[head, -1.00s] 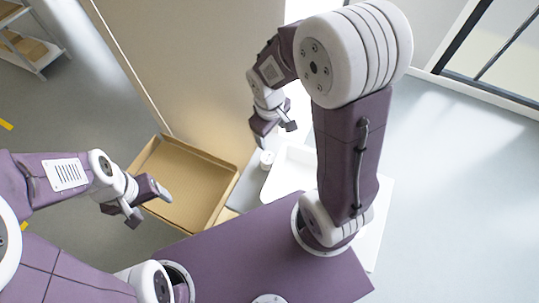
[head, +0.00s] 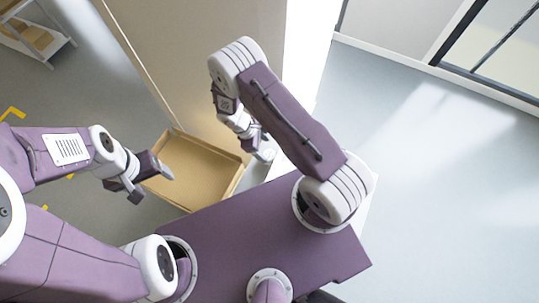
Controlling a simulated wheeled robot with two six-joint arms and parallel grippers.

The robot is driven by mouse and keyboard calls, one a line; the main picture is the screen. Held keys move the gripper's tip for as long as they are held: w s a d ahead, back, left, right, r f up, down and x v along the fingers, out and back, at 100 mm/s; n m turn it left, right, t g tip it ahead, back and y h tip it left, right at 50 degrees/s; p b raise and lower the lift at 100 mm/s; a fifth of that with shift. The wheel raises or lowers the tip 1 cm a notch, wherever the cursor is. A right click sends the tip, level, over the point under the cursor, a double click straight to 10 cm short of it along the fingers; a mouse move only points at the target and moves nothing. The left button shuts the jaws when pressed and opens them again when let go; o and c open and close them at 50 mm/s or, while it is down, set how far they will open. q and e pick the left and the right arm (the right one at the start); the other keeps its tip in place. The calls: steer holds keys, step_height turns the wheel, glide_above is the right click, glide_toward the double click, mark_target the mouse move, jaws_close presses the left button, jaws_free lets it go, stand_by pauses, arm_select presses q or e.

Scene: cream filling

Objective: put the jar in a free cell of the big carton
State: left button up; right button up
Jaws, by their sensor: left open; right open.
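An open brown carton (head: 198,168) stands on the left of the work area, beyond my purple base. No dividers or contents show inside it. A small white round object (head: 265,155), which looks like the jar, sits just right of the carton's far right corner. My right gripper (head: 256,143) is open, right above or beside it; whether they touch I cannot tell. My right arm hides part of that area. My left gripper (head: 152,184) is open and empty, near the carton's left edge.
A white surface (head: 284,164) shows beside the jar, mostly hidden by my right arm. A beige wall panel (head: 200,75) rises behind the carton. A shelf with boxes (head: 33,42) stands at the far left. The floor on the right is clear.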

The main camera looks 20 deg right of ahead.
mark_target(270, 154)
steer(key=shift+s+d+f+p, duration=0.25)
steer(key=shift+s+f+p, duration=0.15)
steer(key=shift+f+p, duration=0.2)
steer(key=shift+s+d+f+p, duration=0.25)
steer(key=shift+s+f+p, duration=0.15)
steer(key=shift+p, duration=0.2)
steer(key=shift+x, duration=1.2)
steer(key=shift+w+f, duration=0.15)
steer(key=shift+f, duration=0.1)
jaws_close()
steer(key=shift+r, duration=0.1)
steer(key=shift+w+r, duration=0.1)
steer(key=shift+r, duration=0.25)
step_height(270, 154, up, 9)
steer(key=shift+r+b, duration=0.1)
steer(key=shift+b, duration=0.9)
